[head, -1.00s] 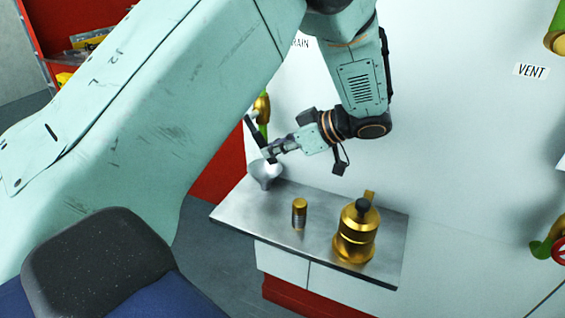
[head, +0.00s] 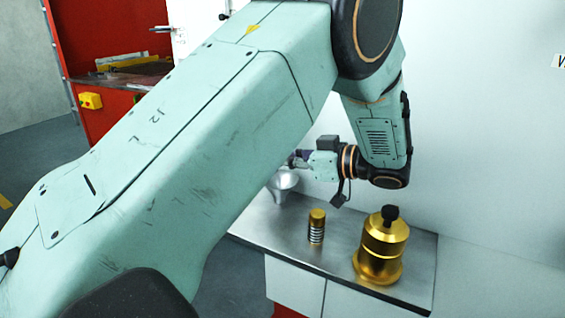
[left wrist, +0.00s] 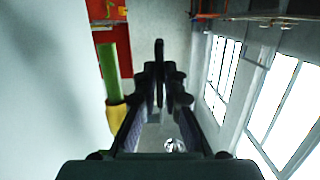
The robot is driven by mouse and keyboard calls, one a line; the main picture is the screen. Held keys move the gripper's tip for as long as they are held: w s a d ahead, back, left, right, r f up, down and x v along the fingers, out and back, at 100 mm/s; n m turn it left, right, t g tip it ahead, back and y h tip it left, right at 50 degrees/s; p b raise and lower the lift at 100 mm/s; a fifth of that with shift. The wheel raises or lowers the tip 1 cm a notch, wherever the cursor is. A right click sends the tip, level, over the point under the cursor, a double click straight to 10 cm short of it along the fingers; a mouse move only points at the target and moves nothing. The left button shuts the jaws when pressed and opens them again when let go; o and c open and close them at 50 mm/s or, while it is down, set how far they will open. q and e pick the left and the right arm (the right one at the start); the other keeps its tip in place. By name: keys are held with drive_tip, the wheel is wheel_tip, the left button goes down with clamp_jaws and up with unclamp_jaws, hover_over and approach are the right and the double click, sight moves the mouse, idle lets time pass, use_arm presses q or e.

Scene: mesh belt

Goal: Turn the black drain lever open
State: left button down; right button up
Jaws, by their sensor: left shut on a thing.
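In the left wrist view my left gripper (left wrist: 160,78) is shut on the black drain lever (left wrist: 159,58), which stands up between the fingertips. A green pipe (left wrist: 109,72) with a brass-yellow fitting (left wrist: 122,112) is just left of the fingers. In the head view my left gripper (head: 298,159) is at the white wall, above a grey funnel (head: 284,181). My large arm link hides the lever and its valve there. My right gripper is in neither view.
A steel shelf (head: 285,233) sticks out below the gripper. It bears the funnel, a small brass cylinder (head: 316,228) and a larger brass vessel with a black knob (head: 381,250). A red cabinet (head: 107,118) with a yellow box (head: 91,101) stands at the back left.

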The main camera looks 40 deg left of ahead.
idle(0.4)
use_arm(q)
drive_tip(key=c, duration=1.5)
unclamp_jaws()
drive_tip(key=shift+a, duration=0.1)
drive_tip(key=shift+o, duration=0.3)
